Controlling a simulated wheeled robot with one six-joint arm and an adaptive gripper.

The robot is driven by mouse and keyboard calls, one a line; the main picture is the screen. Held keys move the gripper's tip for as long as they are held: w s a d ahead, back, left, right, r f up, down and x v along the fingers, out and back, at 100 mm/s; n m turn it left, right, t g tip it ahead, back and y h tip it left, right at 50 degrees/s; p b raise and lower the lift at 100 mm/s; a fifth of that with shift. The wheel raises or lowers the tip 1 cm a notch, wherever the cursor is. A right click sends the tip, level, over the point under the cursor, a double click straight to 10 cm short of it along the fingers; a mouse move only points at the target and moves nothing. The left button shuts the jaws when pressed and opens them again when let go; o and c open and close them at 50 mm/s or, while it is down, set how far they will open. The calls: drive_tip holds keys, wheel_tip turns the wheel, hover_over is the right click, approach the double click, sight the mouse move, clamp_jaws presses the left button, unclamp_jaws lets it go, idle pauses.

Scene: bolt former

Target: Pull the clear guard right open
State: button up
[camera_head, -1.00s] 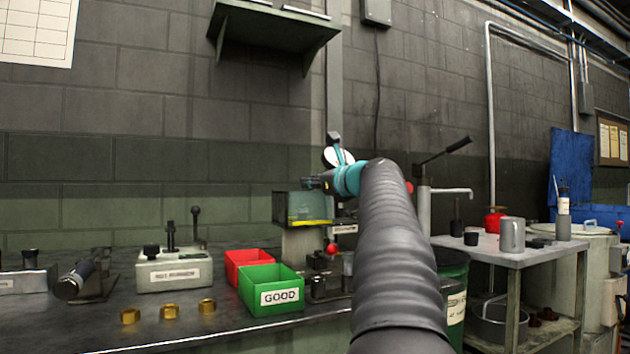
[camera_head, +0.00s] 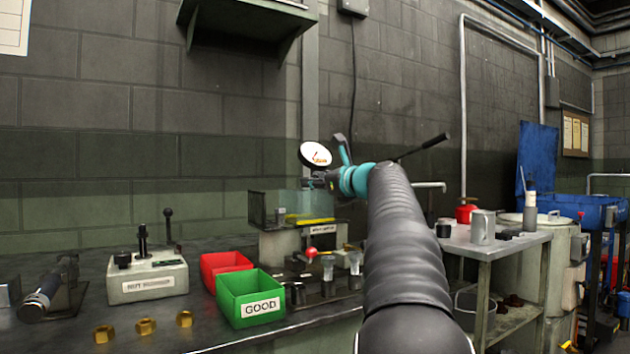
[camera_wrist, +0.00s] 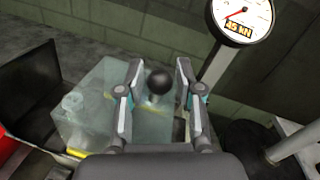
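The clear guard (camera_head: 309,204) is a see-through box on the bolt former at the middle of the head view. It covers the right part of the machine's top; a dark panel (camera_head: 264,207) shows uncovered at its left. In the head view my gripper (camera_head: 311,184) is above the guard, mostly end-on.
A white dial gauge (camera_head: 315,154) stands just behind my gripper; it reads 45 kN in the wrist view (camera_wrist: 241,18). A green GOOD bin (camera_head: 250,297), a red bin (camera_head: 226,264) and brass nuts (camera_head: 146,326) lie at the left. A side table (camera_head: 500,245) stands at the right.

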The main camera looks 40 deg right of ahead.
drive_tip(key=s+d, duration=0.1)
drive_tip(key=s, duration=1.1)
drive_tip(key=shift+a, duration=0.1)
